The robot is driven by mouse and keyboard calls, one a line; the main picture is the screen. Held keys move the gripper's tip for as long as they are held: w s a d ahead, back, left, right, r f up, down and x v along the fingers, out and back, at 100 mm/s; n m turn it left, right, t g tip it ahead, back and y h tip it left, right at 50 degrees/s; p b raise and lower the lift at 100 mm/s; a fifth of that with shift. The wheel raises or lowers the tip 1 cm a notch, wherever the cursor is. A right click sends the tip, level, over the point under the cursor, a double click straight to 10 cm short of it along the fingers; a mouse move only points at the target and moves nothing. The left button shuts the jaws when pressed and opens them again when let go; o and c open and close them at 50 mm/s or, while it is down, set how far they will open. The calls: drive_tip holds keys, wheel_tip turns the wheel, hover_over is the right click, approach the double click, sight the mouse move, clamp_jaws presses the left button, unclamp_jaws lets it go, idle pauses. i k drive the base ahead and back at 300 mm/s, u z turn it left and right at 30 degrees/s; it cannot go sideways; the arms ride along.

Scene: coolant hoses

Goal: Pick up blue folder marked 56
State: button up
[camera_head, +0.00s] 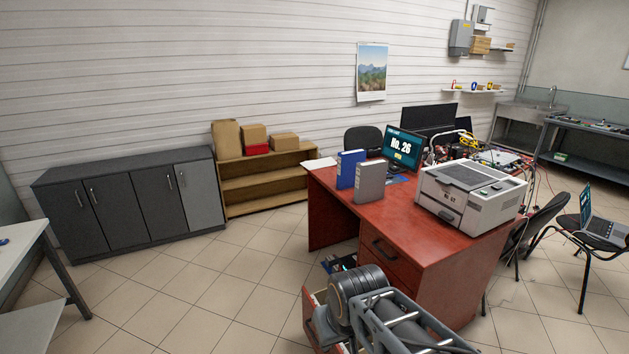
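A blue folder (349,169) stands upright on the red-brown desk (415,216), near its left end. A grey folder (370,181) stands upright just in front of it and to the right, hiding part of its lower side. No number can be read on either folder at this size. Part of my arm shows at the bottom centre, in front of the desk. My gripper's fingers are not in view.
A monitor (405,147) reading "No. 26" stands behind the folders. A printer (470,194) fills the desk's right part. An open drawer (314,320) juts out near my arm. Dark cabinets (130,205) and a wooden shelf (262,184) line the wall. Tiled floor at left is clear.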

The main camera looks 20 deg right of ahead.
sight(347, 160)
drive_tip(key=u, duration=0.8)
drive_tip(key=i, duration=2.35)
drive_tip(key=z, duration=0.3)
drive_tip(key=i, duration=1.65)
drive_tip(key=z, duration=1.75)
drive_tip(key=i, duration=1)
drive_tip(key=z, duration=1.2)
drive_tip(key=i, duration=0.2)
